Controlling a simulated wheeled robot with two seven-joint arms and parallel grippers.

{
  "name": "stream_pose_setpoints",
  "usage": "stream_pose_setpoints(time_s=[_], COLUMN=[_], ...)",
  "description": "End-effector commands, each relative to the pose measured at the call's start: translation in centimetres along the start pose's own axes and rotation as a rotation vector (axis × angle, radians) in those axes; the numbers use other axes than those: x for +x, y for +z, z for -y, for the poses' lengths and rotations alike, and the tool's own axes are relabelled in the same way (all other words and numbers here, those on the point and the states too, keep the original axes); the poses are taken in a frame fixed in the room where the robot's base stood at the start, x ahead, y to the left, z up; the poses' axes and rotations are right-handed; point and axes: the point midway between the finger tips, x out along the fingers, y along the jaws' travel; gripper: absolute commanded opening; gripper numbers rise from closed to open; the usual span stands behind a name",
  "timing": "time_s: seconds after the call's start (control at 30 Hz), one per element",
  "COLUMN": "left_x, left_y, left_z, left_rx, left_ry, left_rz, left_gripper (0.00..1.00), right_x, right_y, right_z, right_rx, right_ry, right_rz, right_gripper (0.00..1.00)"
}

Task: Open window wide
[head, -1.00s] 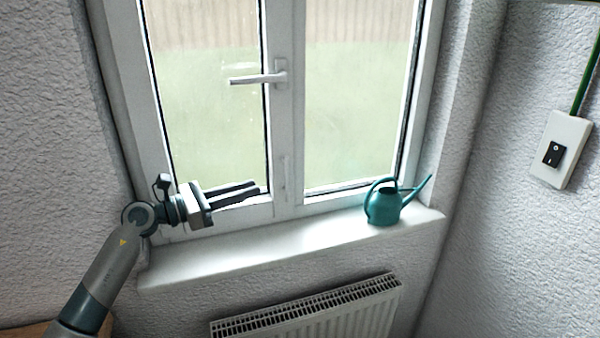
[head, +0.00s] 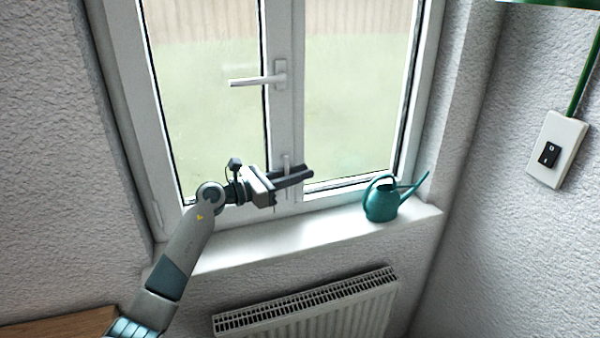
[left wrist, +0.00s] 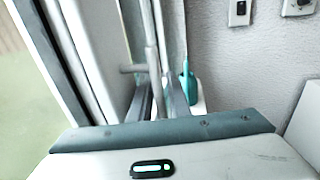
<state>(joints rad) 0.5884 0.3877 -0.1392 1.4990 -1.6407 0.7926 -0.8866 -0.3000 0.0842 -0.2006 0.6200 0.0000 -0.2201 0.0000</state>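The white-framed window (head: 284,120) has two glazed sashes, which look closed in the head view. A white lever handle (head: 258,80) on the middle frame points left, horizontal. Below it is a slim upright pull bar (head: 287,162), partly hidden by my left gripper (head: 307,172). In the left wrist view the dark fingers (left wrist: 159,80) lie on either side of the upright bar (left wrist: 152,58), with a gap between them. The gripper looks open around the bar; whether either finger touches it is not clear. My right gripper is not in view.
A teal watering can (head: 383,204) stands on the right of the white sill (head: 330,226). A radiator (head: 310,305) hangs below. A switch plate (head: 557,149) with a green cable (head: 584,85) is on the right wall. The sill's middle is clear.

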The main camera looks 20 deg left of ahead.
Motion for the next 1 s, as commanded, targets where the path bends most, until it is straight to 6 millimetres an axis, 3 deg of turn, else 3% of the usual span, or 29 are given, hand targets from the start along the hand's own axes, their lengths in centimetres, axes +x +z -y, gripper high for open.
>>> stream_pose_setpoints(time_s=[0.33, 0.37, 0.43, 0.77, 1.0], left_x=[0.3, 0.3, 0.3, 0.2, -0.6], left_y=[0.0, 0.0, 0.0, -0.1, -0.3], left_z=[0.0, 0.0, 0.0, 0.3, 2.6], left_rx=[0.000, 0.000, 0.000, 0.001, 0.002], left_ry=[0.000, 0.000, 0.000, -0.009, -0.072], left_rz=[0.000, 0.000, 0.000, 0.000, -0.001], left_gripper=[0.17, 0.14, 0.00, 0.00, 0.00], right_x=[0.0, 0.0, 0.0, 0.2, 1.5], right_y=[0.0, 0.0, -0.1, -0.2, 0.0], right_z=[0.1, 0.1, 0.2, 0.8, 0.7], right_rx=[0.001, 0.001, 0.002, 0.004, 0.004], right_ry=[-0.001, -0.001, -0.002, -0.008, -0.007], right_rz=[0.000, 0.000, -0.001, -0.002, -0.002], right_gripper=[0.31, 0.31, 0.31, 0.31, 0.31])
